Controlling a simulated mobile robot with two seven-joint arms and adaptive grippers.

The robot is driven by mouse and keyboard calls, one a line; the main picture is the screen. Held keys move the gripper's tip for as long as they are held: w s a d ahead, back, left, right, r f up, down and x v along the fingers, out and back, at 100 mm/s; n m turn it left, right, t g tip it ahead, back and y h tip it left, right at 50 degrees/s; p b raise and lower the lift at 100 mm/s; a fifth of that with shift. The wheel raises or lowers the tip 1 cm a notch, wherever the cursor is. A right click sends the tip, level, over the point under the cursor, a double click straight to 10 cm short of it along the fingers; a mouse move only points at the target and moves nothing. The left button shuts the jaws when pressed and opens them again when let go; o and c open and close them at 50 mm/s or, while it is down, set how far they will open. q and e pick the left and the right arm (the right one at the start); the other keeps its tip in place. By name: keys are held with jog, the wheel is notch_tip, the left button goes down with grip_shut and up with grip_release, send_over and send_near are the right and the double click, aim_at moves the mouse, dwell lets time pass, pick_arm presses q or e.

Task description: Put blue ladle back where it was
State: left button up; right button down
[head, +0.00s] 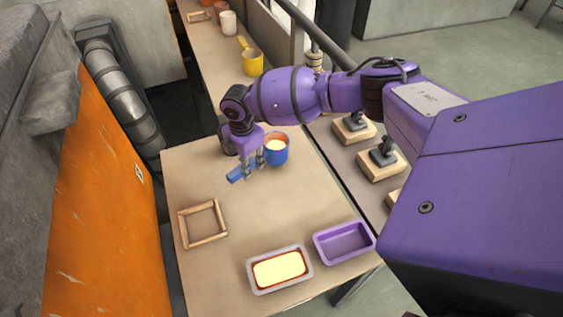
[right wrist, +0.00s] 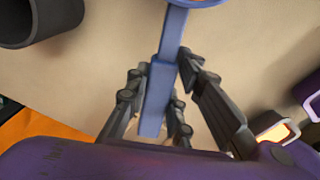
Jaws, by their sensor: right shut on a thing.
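The blue ladle (head: 277,150) has a round cup with pale contents and an orange-red inside rim. Its flat blue handle (head: 236,174) points left and toward the front. My right gripper (head: 252,174) is shut on the handle, over the table. In the right wrist view the fingers (right wrist: 160,105) stand on both sides of the handle (right wrist: 157,95), and only the edge of the cup shows at the top. I cannot tell whether the ladle touches the table. A wooden square frame (head: 202,224) lies empty at the table's left. My left gripper is not in view.
A white-rimmed tray with yellow contents (head: 279,269) and an empty purple tray (head: 344,242) stand at the table's front. A dark cylinder (right wrist: 38,20) is beside the ladle. A yellow ladle (head: 252,62) sits on the far table. The table (head: 270,210) is clear in the middle.

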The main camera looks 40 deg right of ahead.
jog(key=shift+w+f, duration=0.15)
jog(key=shift+f, duration=1.4)
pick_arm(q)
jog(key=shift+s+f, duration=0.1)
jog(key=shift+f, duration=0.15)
pick_arm(e)
jog(key=shift+f, duration=0.15)
jog(key=c, duration=1.7)
grip_release()
jog(key=shift+c, duration=0.2)
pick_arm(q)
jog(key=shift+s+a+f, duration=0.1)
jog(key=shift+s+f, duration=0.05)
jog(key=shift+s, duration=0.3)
pick_arm(e)
jog(key=shift+o, duration=1)
